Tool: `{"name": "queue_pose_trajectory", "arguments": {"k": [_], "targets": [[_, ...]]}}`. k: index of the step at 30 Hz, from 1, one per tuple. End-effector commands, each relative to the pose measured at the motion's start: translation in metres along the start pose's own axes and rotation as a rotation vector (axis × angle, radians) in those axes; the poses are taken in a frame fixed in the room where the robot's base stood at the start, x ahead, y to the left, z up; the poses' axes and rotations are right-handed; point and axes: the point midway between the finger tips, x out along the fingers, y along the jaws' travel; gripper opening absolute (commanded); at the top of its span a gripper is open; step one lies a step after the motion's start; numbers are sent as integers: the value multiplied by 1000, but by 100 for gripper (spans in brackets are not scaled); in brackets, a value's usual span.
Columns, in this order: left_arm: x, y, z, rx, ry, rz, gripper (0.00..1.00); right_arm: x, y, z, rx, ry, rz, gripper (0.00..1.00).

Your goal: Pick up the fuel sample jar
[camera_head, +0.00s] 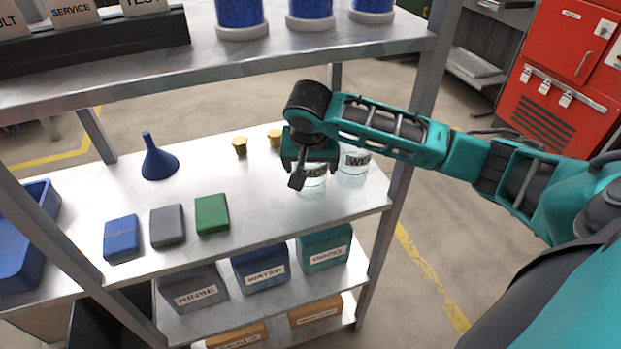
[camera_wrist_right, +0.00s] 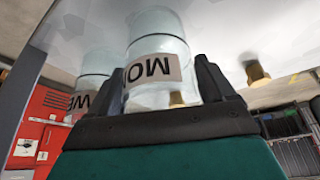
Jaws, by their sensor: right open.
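Two clear glass jars with white labels stand upright on the middle shelf (camera_head: 250,215). The nearer jar (camera_head: 312,187) is partly hidden by my right gripper, and its label is only partly readable. It shows large between the fingers in the wrist view (camera_wrist_right: 158,45). The other jar (camera_head: 353,172) stands just right of it in the head view, and at the left in the wrist view (camera_wrist_right: 95,65). Which is the fuel sample jar, I cannot tell. My right gripper (camera_head: 297,178) is open, its fingers on either side of the nearer jar. My left gripper is out of view.
A blue funnel (camera_head: 157,162) and blue, grey and green (camera_head: 212,214) blocks lie further left. The upper shelf (camera_head: 230,55) overhangs behind, and a shelf post (camera_head: 395,180) stands right of the jars.

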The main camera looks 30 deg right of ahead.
Motion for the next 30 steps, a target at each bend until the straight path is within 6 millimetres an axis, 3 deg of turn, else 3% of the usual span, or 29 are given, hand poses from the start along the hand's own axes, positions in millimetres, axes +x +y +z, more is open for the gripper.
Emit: {"name": "queue_pose_trajectory", "arguments": {"k": [8, 21, 30], "targets": [[0, 0, 0, 0, 0, 1, 100, 2, 0, 0, 0, 0, 1, 81], [0, 0, 0, 0, 0, 1, 100, 2, 0, 0, 0, -1, 0, 39], [0, 0, -2, 0, 2, 1, 100, 0, 0, -1, 0, 1, -1, 39]]}}
